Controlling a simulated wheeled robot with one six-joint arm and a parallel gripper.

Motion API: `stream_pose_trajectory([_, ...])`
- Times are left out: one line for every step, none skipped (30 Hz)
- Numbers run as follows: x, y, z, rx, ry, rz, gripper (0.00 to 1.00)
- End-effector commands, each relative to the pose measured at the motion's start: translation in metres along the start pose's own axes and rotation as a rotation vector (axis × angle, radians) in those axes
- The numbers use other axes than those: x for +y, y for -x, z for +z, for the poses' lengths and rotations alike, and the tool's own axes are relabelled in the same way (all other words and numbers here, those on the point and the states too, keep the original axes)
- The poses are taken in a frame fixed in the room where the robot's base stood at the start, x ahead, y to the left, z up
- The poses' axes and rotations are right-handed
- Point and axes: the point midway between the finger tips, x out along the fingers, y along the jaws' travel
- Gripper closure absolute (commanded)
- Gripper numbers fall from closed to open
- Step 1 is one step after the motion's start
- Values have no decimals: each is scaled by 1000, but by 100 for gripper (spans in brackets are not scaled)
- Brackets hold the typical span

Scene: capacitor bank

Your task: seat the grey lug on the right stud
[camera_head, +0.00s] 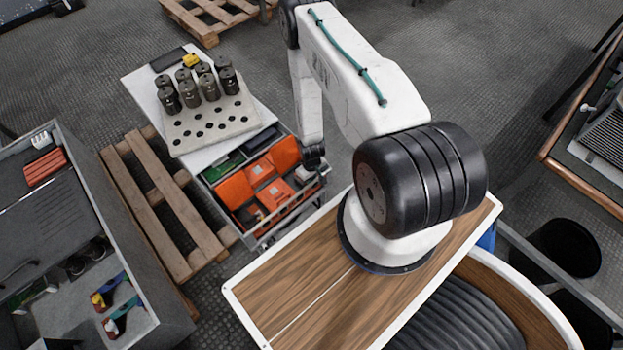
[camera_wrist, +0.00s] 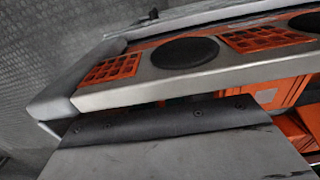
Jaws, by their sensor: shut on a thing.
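My gripper (camera_head: 313,157), dark and small in the head view, hangs at the end of my white arm by the right edge of the open drawer (camera_head: 268,236). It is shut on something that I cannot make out. In the wrist view a pale grey plate with a dark screwed band (camera_wrist: 165,122) fills the bottom; I cannot tell what it is. The grey lug and the right stud cannot be told apart in either view. Dark round parts (camera_head: 77,264) and blue pieces with yellow and red bits (camera_head: 117,301) lie in the grey cabinet (camera_head: 165,312) at left.
A white cart top (camera_head: 143,88) carries a perforated block (camera_head: 180,138) with several dark cylinders (camera_head: 209,87). Orange bins (camera_head: 235,190) fill the drawer below. A wooden pallet (camera_head: 165,205) lies between cart and cabinet. In the wrist view a grey bar (camera_wrist: 120,95) carries orange grilles (camera_wrist: 113,68) and a black disc (camera_wrist: 185,52).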

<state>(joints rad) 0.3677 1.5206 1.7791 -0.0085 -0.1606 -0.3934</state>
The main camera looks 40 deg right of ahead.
Motion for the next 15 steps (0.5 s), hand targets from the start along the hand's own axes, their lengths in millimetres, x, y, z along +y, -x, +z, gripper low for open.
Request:
stream_pose_trajectory([0, -1, 0, 0, 0, 0, 100])
stream_pose_trajectory([0, -1, 0, 0, 0, 0, 100])
stream_pose_trajectory([0, -2, 0, 0, 0, 0, 100])
stream_pose_trajectory([0, -2, 0, 0, 0, 0, 100])
stream_pose_trajectory([0, -3, 0, 0, 0, 0, 100])
stream_pose_trajectory([0, -4, 0, 0, 0, 0, 100])
stream_pose_trajectory([0, -5, 0, 0, 0, 0, 100])
stream_pose_trajectory([0, -5, 0, 0, 0, 0, 100])
stream_pose_trajectory([0, -6, 0, 0, 0, 0, 100])
stream_pose_trajectory([0, -7, 0, 0, 0, 0, 100])
stream_pose_trajectory([0, -7, 0, 0, 0, 0, 100])
stream_pose_trajectory([0, -8, 0, 0, 0, 0, 100])
stream_pose_trajectory([0, -9, 0, 0, 0, 0, 100])
stream_pose_trajectory([0, -9, 0, -1, 0, 0, 100])
stream_pose_trajectory([0, -10, 0, -1, 0, 0, 100])
